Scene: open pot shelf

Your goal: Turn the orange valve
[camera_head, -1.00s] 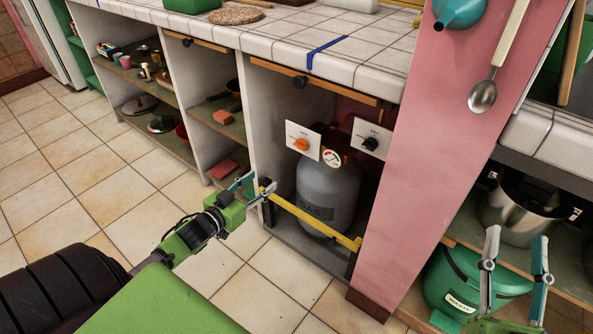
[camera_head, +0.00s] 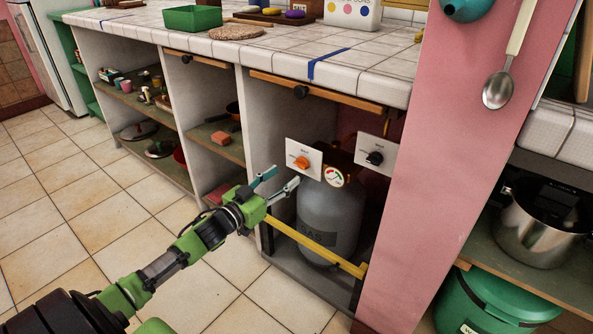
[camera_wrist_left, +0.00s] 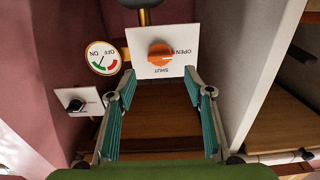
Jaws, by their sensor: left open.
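The orange valve (camera_head: 302,162) is a small knob on a white plate (camera_head: 291,148) in the open bay under the counter. In the left wrist view the orange valve (camera_wrist_left: 160,55) lies ahead of the fingers, on a plate marked OPEN and SHUT. My left gripper (camera_head: 279,180) is open and empty, a little below and left of the valve in the head view. In the left wrist view its two teal finger pads (camera_wrist_left: 157,105) stand wide apart, and no contact with the valve shows. My right gripper is out of view.
A black knob (camera_head: 375,158) on a second plate and a round gauge (camera_head: 334,177) sit beside the valve. A grey gas cylinder (camera_head: 328,220) stands behind a yellow bar (camera_head: 318,246). A pink post (camera_head: 450,150) bounds the right side; floor is free at left.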

